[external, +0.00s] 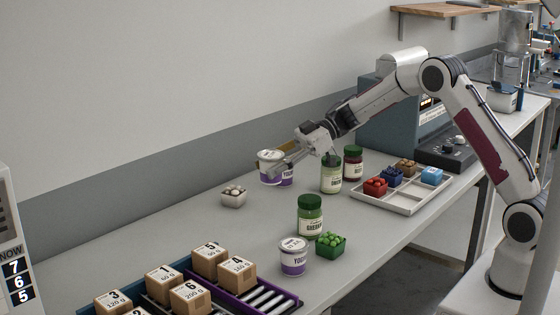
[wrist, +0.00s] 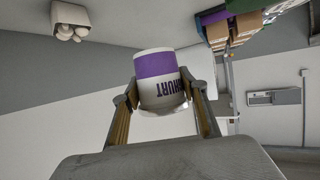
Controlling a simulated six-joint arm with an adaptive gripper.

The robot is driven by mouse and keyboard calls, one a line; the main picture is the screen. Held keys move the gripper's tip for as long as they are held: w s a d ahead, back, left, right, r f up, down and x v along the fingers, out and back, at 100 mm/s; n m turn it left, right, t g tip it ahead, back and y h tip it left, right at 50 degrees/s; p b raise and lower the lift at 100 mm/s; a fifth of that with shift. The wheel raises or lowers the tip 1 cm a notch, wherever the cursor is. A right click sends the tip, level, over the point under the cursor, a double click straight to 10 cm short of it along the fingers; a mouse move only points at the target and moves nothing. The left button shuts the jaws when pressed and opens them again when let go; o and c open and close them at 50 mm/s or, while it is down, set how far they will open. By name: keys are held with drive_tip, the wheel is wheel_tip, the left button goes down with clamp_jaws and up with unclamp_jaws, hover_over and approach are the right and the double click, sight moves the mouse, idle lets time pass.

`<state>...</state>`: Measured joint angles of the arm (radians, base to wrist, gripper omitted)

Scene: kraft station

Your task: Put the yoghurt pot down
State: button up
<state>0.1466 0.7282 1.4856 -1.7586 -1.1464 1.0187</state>
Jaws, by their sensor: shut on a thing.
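My gripper (external: 283,164) is shut on a white yoghurt pot with a purple band (external: 270,178), towards the back of the table near the wall. The pot is upright or nearly so; I cannot tell whether its base touches the table. In the wrist view the pot (wrist: 160,68) sits between the two fingers (wrist: 165,100), its lettering upside down in the picture. A second yoghurt pot (external: 294,262) stands on the table nearer the front, beside a green-lidded jar.
A carton of pale round items (external: 233,198) stands left of the held pot. Green-lidded jars (external: 331,178) stand to its right, with a divided tray (external: 405,208) beyond. A green carton (external: 330,246) and numbered boxes (external: 210,262) are at the front. Bare table (external: 185,225) lies at left.

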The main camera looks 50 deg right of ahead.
drive_tip(key=w+a+f+n+g+y, duration=0.1)
drive_tip(key=a+n+g, duration=0.3)
drive_tip(key=a, duration=1.4)
drive_tip(key=shift+w+a+f+n+g, duration=0.3)
drive_tip(key=shift+w+a+f+g, duration=0.1)
drive_tip(key=shift+w+f+g, duration=0.15)
drive_tip(key=shift+s, duration=0.1)
drive_tip(key=shift+f, duration=3.1)
drive_tip(key=shift+f, duration=1.85)
drive_tip(key=shift+f, duration=0.15)
